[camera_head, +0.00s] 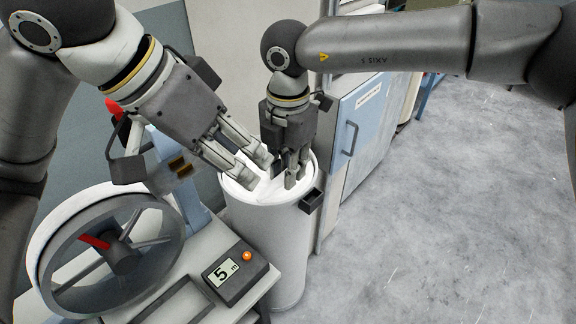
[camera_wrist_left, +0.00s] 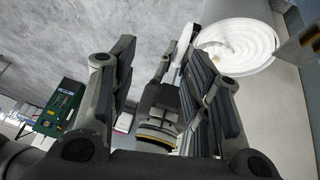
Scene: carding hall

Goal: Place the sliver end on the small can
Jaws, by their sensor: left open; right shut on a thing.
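The small can (camera_head: 268,245) is a tall white cylinder standing beside the bench, with white sliver coiled in its top, also visible in the left wrist view (camera_wrist_left: 240,42). My left gripper (camera_head: 257,172) is open, its fingers over the left part of the can's top. My right gripper (camera_head: 290,176) points straight down over the can's top, close to the left one. It is shut on the sliver end, a white strand that shows beside its fingers in the left wrist view (camera_wrist_left: 185,42). The fingers hide much of the strand, and I cannot tell whether it touches the coil.
A bench at the lower left carries a large spoked wheel (camera_head: 110,255) and a length counter (camera_head: 235,272) reading 5 m. A blue-doored cabinet (camera_head: 358,130) stands right behind the can. The grey floor (camera_head: 450,220) at the right is clear.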

